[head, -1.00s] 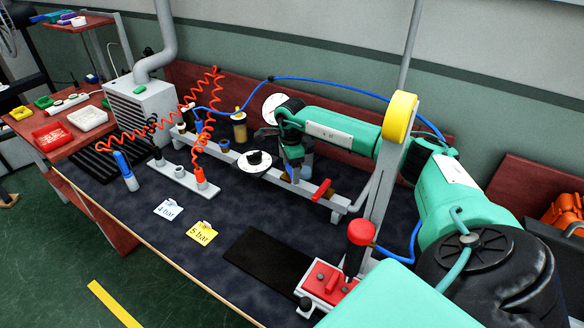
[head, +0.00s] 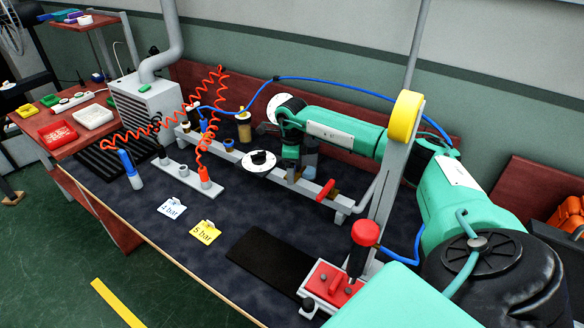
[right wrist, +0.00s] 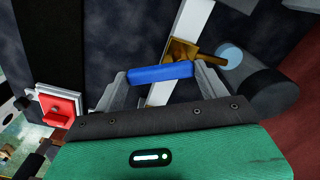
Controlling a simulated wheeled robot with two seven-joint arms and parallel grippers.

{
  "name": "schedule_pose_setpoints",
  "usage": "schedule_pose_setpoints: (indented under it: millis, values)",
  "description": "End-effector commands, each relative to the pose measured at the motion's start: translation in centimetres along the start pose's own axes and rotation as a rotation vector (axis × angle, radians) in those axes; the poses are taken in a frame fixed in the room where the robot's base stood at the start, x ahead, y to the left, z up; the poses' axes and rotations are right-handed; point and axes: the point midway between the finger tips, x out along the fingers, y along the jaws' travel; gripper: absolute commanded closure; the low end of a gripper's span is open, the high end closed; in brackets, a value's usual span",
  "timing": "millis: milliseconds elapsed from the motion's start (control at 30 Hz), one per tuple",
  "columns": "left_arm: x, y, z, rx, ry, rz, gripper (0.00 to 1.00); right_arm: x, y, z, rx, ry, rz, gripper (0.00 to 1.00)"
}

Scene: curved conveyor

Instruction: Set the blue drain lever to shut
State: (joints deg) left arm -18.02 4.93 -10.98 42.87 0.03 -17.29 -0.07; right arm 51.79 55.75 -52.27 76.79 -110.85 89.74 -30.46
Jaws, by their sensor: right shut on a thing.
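The blue drain lever (right wrist: 160,73) lies between the two fingertips of my right gripper (right wrist: 162,80) in the right wrist view, and the gripper is shut on it. The lever lies crosswise to the pale rail (right wrist: 193,20), next to a brass fitting (right wrist: 183,50). A grey cylinder with a light blue end (right wrist: 262,88) is just right of the fingers. In the head view my right gripper (head: 292,160) reaches down to the rail (head: 250,172) from the right, and the lever cannot be made out there. My left gripper is not in view.
A red lever (head: 326,190) sits on the rail right of the gripper. Red coiled hoses (head: 202,135) are to the left. A 4 bar card (head: 172,208) and a yellow 5 bar card (head: 205,232) lie in front.

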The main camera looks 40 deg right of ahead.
Motion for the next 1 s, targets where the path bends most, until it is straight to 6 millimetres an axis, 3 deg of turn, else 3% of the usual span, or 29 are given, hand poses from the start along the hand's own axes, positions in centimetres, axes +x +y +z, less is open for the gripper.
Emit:
schedule_pose_setpoints:
  millis: [133, 167, 267, 667, 767, 1000]
  values:
    - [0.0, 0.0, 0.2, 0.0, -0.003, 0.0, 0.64, -0.2, -0.1, 0.0, 0.001, -0.001, -0.002, 0.67]
    - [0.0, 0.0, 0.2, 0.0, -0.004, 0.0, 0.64, -0.2, -0.1, 0.0, 0.0, -0.001, -0.002, 0.24]
    - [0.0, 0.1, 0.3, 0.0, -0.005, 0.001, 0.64, -0.1, -0.1, 0.0, 0.0, -0.001, -0.002, 0.04]
    - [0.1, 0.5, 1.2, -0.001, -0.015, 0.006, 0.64, -0.8, -0.1, 0.0, -0.001, -0.001, -0.002, 0.04]
    - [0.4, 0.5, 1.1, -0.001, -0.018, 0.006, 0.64, -2.2, -0.1, 0.0, -0.001, -0.002, -0.004, 0.04]
    - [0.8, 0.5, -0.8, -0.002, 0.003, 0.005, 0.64, -7.7, -0.1, 0.0, -0.002, -0.003, -0.005, 0.04]
